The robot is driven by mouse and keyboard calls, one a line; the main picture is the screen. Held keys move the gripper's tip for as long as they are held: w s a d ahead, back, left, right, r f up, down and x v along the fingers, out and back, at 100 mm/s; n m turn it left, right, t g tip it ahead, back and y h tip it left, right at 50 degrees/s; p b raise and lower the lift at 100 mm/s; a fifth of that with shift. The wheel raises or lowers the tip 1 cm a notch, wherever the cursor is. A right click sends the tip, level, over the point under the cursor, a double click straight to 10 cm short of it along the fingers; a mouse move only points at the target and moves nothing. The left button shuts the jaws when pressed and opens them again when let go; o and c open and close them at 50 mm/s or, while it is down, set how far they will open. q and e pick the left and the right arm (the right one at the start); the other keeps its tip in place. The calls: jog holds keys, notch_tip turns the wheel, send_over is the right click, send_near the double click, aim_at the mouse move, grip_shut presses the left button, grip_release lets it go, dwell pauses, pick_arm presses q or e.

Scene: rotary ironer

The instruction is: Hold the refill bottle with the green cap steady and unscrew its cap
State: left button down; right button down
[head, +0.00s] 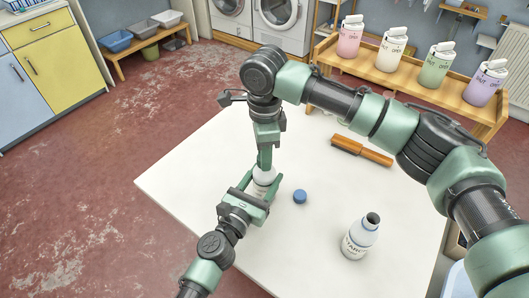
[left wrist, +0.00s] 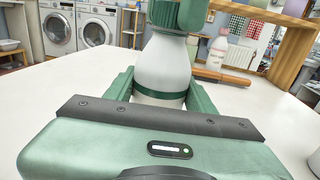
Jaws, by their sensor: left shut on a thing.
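The refill bottle (head: 264,174) stands upright on the white table, white with a dark green band around its body. It fills the middle of the left wrist view (left wrist: 163,68). My left gripper (head: 259,188) is shut on its body, one finger on each side (left wrist: 161,88). My right gripper (head: 265,163) points straight down over the bottle's top. The lower part of the right gripper shows at the top of the left wrist view (left wrist: 179,16).
A blue cap (head: 300,196) lies on the table (head: 200,180) right of the bottle. An uncapped white bottle (head: 360,238) stands near the front right. A wooden-handled brush (head: 361,151) lies farther back. A wooden shelf with several coloured jars stands behind. The table's left part is clear.

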jog(key=n, duration=1.3)
jog(key=shift+n, duration=0.3)
jog(key=n, duration=0.8)
jog(key=shift+n, duration=0.4)
jog(key=n, duration=0.6)
jog(key=shift+r+n, duration=0.1)
jog(key=shift+n, duration=0.2)
jog(key=n, duration=0.6)
jog(key=shift+n, duration=0.4)
jog(key=n, duration=0.6)
jog(key=shift+n, duration=0.4)
jog(key=n, duration=0.6)
jog(key=shift+r+n, duration=0.1)
jog(key=shift+n, duration=0.2)
jog(key=n, duration=0.4)
jog(key=shift+n, duration=0.4)
jog(key=shift+r, duration=0.15)
jog(key=shift+r, duration=0.95)
